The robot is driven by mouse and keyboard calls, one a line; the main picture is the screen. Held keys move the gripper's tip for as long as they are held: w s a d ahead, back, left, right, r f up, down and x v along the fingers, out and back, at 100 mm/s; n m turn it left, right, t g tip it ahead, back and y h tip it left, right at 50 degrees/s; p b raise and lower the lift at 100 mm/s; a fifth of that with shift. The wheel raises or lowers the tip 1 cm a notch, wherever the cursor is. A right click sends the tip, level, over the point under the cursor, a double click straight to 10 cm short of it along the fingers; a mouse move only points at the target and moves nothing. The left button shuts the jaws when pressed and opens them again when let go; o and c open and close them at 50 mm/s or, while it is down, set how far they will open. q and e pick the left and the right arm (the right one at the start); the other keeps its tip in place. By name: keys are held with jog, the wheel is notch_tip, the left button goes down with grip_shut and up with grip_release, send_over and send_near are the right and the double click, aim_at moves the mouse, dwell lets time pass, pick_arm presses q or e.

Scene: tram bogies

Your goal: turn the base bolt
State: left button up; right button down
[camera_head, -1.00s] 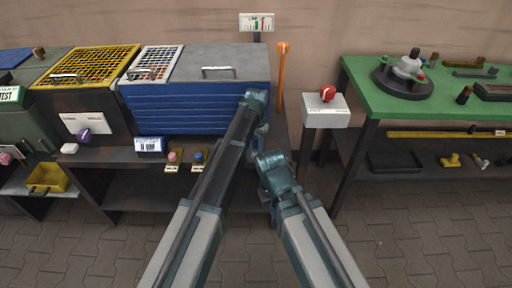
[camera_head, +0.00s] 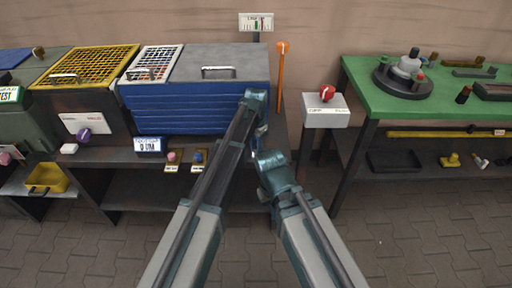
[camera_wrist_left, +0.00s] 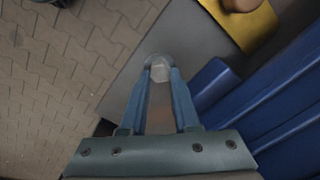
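The base bolt (camera_wrist_left: 160,74) shows in the left wrist view as a pale hex head on a round grey washer, set in a grey plate (camera_wrist_left: 190,38). My left gripper (camera_wrist_left: 160,69) has its two blue-grey fingers on either side of the bolt head, close together and seemingly touching it. In the head view my left gripper (camera_head: 258,136) is small and partly hidden by my arm, just right of the blue-slatted cabinet (camera_head: 195,108). The bolt cannot be made out in that view. My right arm is folded in the middle of the head view, and its gripper does not show.
A yellow block (camera_wrist_left: 248,22) and blue slats (camera_wrist_left: 270,105) lie close to the left gripper. An orange lever (camera_head: 281,75) and a grey pedestal with a red knob (camera_head: 327,93) stand to the right. A green bench (camera_head: 385,103) is farther right. The paved floor is clear.

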pick_arm(q)
jog(key=o, duration=0.4)
jog(key=shift+r, duration=0.1)
notch_tip(320, 180, up, 14)
jog(key=p, duration=1.3)
jog(key=shift+p, duration=0.4)
jog(key=shift+f, duration=0.2)
